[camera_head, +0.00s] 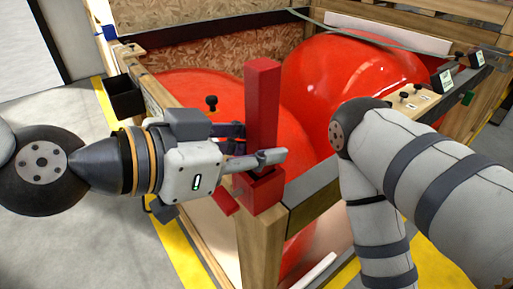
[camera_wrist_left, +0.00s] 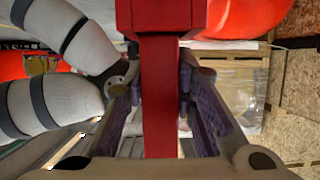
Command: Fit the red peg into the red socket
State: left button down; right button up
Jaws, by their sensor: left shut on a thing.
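The red peg (camera_head: 262,95) is a long square bar, standing about upright at the near corner of the crate. My left gripper (camera_head: 257,146) is shut on its lower part, with a finger on either side. The red socket (camera_head: 260,194) sits on top of the wooden corner post, directly below the gripper. In the left wrist view the peg (camera_wrist_left: 159,100) runs between the fingers to the wider red socket (camera_wrist_left: 160,16). The peg's lower end lines up with the socket; I cannot tell how deep it sits. My right gripper is out of view.
The wooden crate (camera_head: 262,245) holds large glossy red nosecones (camera_head: 335,85). A black bin (camera_head: 123,97) hangs at its left side. Black knobs (camera_head: 211,102) stand along the rims. My right arm crosses the crate's right side.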

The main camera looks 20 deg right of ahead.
pick_arm(q)
jog(key=c, duration=1.3)
grip_release()
jog(key=shift+s+a+f, duration=0.1)
jog(key=shift+s+f, duration=0.05)
jog(key=shift+f, duration=0.6)
jog(key=shift+c, duration=0.2)
jog(key=shift+r, duration=0.1)
jog(key=shift+r, duration=0.25)
